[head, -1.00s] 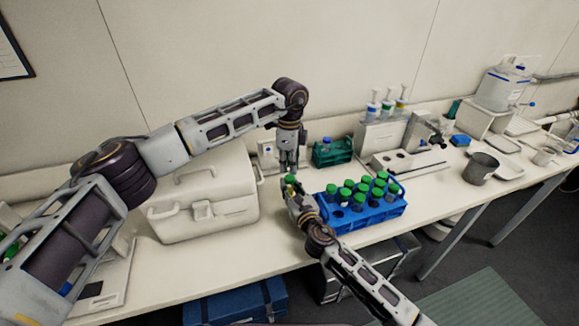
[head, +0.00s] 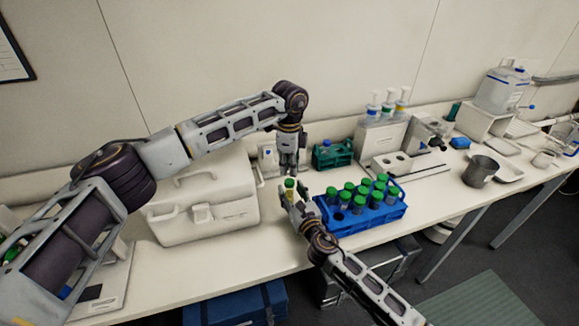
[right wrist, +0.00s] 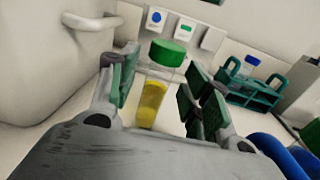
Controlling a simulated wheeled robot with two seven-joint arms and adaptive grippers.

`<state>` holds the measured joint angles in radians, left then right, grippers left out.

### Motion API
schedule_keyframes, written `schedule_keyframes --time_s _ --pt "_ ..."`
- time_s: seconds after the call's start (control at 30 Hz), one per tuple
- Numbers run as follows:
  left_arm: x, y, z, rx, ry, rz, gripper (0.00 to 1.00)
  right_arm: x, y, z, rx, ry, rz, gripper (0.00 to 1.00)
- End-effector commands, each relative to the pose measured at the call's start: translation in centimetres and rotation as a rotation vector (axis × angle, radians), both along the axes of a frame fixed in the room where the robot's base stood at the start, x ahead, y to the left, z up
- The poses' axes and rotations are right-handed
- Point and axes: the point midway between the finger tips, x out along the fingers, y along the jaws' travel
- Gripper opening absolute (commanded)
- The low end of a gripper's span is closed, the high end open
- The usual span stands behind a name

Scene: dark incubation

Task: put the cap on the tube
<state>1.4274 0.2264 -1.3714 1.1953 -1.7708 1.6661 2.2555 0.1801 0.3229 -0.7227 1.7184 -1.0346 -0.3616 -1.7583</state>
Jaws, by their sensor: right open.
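A clear tube with yellow contents (right wrist: 151,103) stands upright between the fingers of my right gripper (right wrist: 158,90), which is open around it. A green cap (right wrist: 167,54) sits on the tube's top. In the head view the cap (head: 290,183) shows just above my right gripper (head: 291,197), left of the blue rack. My left gripper (head: 288,172) points straight down right above the cap. Its fingertips are too small to tell whether they are open, and it does not show in the right wrist view.
A blue rack (head: 377,218) with several green-capped tubes stands right of my right gripper. A white case (head: 205,212) stands on the left. A green rack (head: 333,154) with a blue-capped item is behind.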

Motion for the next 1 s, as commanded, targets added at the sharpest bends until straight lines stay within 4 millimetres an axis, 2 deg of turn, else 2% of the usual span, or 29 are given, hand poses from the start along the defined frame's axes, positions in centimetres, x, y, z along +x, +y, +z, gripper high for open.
schedule_keyframes --time_s 0.7,1.0 --pt "0.0 0.0 0.0 0.0 0.0 0.0 0.14 -7.3 -2.8 -0.1 -0.001 0.002 0.0 0.48" --pt "0.0 0.0 0.0 0.0 0.0 0.0 0.14 -9.3 -3.7 -0.1 0.001 0.001 0.0 0.48"
